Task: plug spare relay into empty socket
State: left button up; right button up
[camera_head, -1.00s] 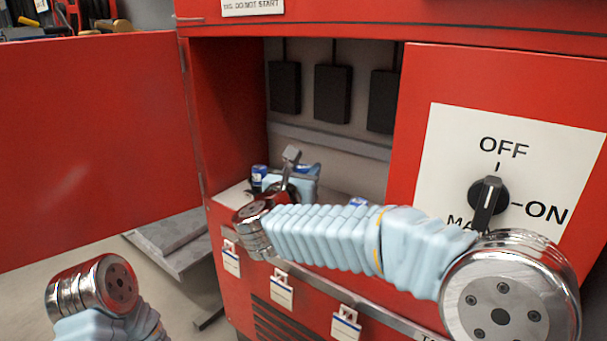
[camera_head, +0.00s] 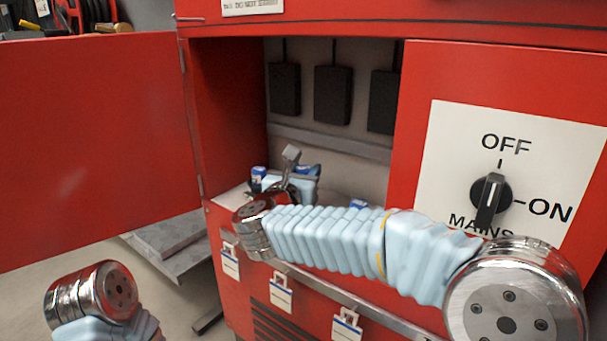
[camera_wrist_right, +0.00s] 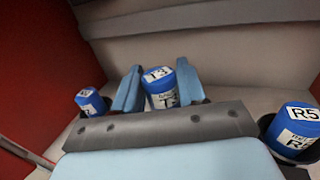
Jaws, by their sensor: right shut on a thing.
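A blue relay with a white label reading T3 (camera_wrist_right: 160,90) stands between the two light blue fingers of my right gripper (camera_wrist_right: 158,82), which is shut on it. In the head view my right gripper (camera_head: 303,174) is inside the open red cabinet, low over the pale shelf, and mostly hides what it holds. A blue relay labelled R5 (camera_wrist_right: 297,128) sits in a dark round socket at right. Another blue relay (camera_wrist_right: 91,101) sits in a dark socket at left. No empty socket can be made out. The underside of the held relay is hidden. My left gripper is out of view.
The red cabinet door (camera_head: 95,150) stands open at left. Black boxes (camera_head: 333,94) hang on the cabinet's back wall. A mains switch (camera_head: 490,194) is on the right panel, close to my right arm. White-tagged padlocks (camera_head: 282,290) hang along the front below the shelf.

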jog(key=shift+b, duration=0.5)
jog(key=shift+f, duration=0.2)
dwell(0.4)
jog(key=shift+f+b, duration=0.55)
jog(key=shift+f, duration=0.2)
jog(key=shift+f, duration=0.15)
jog(key=shift+f, duration=0.35)
dwell(0.6)
jog(key=o, duration=1.1)
